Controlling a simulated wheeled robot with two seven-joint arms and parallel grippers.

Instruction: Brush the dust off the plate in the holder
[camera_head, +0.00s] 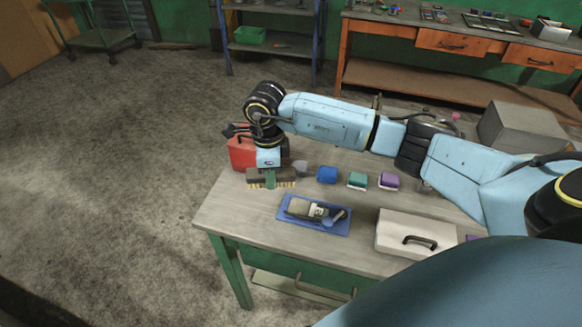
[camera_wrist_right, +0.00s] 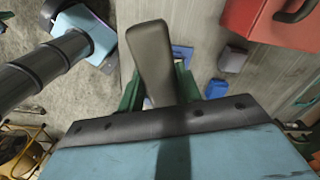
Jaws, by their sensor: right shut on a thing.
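My right gripper (camera_head: 270,178) is above the left part of the table, pointing down. It is shut on a wide brush (camera_head: 287,176) with a dark block and pale bristles underneath. In the right wrist view the grey brush handle (camera_wrist_right: 150,55) stands between the green fingers (camera_wrist_right: 158,93). A blue tray or holder (camera_head: 317,228) lies on the table, to the right of the brush and closer to me. A dark and pale flat piece (camera_head: 300,208) lies in it; I cannot tell if this is the plate, and dust is too small to see. My left gripper does not show.
A red box (camera_head: 241,152) stands behind the gripper. Blue (camera_head: 327,175), green (camera_head: 357,180) and purple (camera_head: 389,181) blocks sit in a row to the right. A white case (camera_head: 400,228) is at the front right. The table's (camera_head: 235,221) front left corner is bare.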

